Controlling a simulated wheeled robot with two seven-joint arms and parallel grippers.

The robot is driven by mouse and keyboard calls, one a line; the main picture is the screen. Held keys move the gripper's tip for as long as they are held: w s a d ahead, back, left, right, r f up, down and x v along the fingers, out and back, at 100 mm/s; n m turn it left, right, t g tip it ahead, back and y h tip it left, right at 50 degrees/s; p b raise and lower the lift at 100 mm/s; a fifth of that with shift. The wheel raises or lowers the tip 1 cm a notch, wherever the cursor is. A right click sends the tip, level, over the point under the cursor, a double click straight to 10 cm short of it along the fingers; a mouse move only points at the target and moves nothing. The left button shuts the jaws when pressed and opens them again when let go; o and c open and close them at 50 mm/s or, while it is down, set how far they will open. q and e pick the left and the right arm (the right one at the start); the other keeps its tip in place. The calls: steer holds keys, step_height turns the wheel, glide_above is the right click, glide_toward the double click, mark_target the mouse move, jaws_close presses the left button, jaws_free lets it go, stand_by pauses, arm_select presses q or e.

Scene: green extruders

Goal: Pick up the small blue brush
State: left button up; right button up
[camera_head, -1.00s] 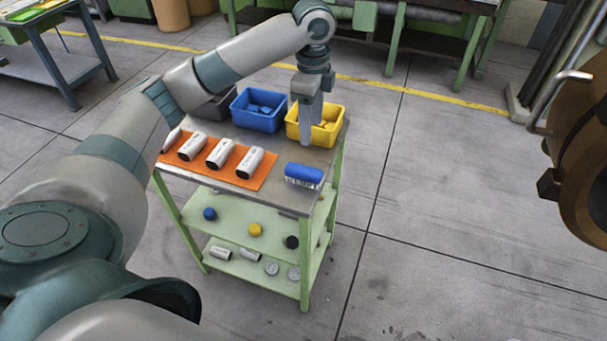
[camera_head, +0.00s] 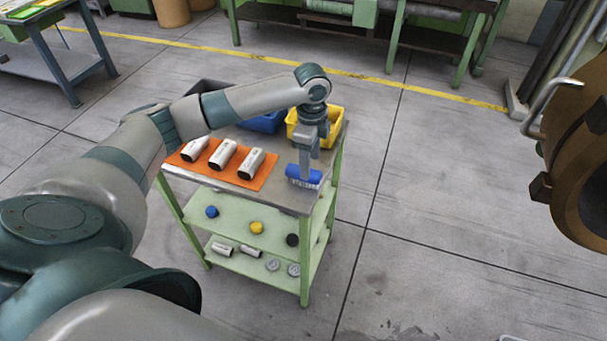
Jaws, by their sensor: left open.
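The small blue brush (camera_head: 294,172) with pale bristles lies on the top of the green cart (camera_head: 262,198), near its right front corner. My left gripper (camera_head: 304,172) points down right at the brush, and its fingers overlap the brush in the picture. The gripper is open. Whether the fingers touch or straddle the brush cannot be told from this view. My right gripper is not in view.
An orange mat (camera_head: 213,168) with several white cylinders lies left of the brush. A yellow bin (camera_head: 333,138), a blue bin (camera_head: 265,122) and a dark bin (camera_head: 207,87) stand behind, partly hidden by my arm. Lower shelves hold small round parts.

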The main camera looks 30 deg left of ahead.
arm_select(q)
steer(key=shift+s+a+f+p, duration=0.1)
steer(key=shift+f+p, duration=0.25)
steer(key=shift+p, duration=0.05)
steer(key=f+p, duration=0.1)
steer(key=f, duration=0.2)
steer(key=shift+s+a+f+p, duration=0.15)
steer(key=shift+s+f+p, duration=0.05)
steer(key=shift+f+p, duration=0.2)
steer(key=shift+f, duration=0.35)
steer(key=shift+c, duration=0.7)
steer(key=c, duration=1.1)
steer(key=shift+c, duration=0.2)
steer(key=shift+w+r, duration=0.1)
steer(key=shift+r, duration=0.1)
